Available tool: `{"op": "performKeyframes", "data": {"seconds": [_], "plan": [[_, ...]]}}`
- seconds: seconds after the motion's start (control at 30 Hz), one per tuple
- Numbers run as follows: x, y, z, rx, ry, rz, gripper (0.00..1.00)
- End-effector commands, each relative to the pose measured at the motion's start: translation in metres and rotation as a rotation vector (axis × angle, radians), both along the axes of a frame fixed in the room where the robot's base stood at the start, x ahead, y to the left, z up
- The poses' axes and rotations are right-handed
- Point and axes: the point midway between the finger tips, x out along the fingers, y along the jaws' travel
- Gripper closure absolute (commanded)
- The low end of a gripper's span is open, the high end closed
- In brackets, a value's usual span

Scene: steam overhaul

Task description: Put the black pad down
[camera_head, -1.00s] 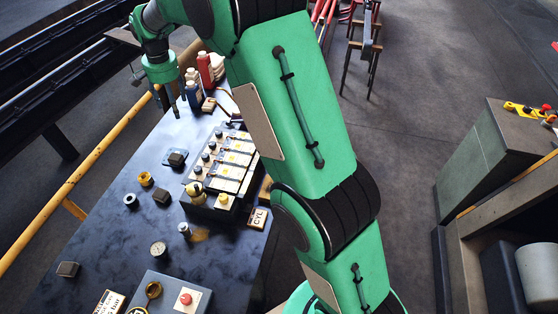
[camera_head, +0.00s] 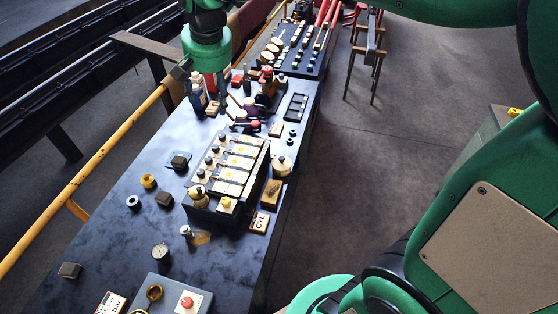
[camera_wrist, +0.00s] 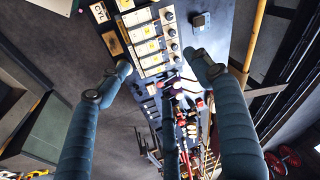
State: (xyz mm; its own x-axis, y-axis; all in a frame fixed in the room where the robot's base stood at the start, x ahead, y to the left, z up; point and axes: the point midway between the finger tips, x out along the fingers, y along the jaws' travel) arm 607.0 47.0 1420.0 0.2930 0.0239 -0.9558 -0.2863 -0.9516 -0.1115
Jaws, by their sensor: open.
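My gripper (camera_head: 221,88) is open over the far part of the dark bench (camera_head: 110,215). Its fingers are spread in the wrist view (camera_wrist: 165,78), and nothing shows held between them. A small black square pad with a dark block on it (camera_head: 180,160) lies on the bench left of the battery-like box; it also shows in the wrist view (camera_wrist: 201,22), apart from the fingers. Other small dark blocks lie nearer, one beside the rings (camera_head: 164,198) and one at the left edge (camera_head: 69,270). I cannot tell for certain which is the task's pad.
The box of cream modules (camera_head: 232,168) stands mid-bench. Bottles (camera_head: 197,92), a dark slotted tray (camera_head: 296,107) and a rack of small parts (camera_head: 290,50) are at the far end. A yellow rail (camera_head: 85,185) runs along the left. Bare bench lies at front left.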

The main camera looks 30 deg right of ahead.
Motion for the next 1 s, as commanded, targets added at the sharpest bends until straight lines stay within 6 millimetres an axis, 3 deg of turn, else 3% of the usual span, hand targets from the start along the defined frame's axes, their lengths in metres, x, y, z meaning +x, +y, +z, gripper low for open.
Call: {"op": "performKeyframes", "data": {"seconds": [0.2, 0.47, 1.0], "plan": [[-0.058, -0.013, 0.014, -0.019, -0.041, 0.052, 0.35], [-0.124, -0.026, 0.018, -0.048, -0.085, 0.116, 0.35], [-0.248, -0.044, -0.008, -0.118, -0.174, 0.242, 0.35]]}}
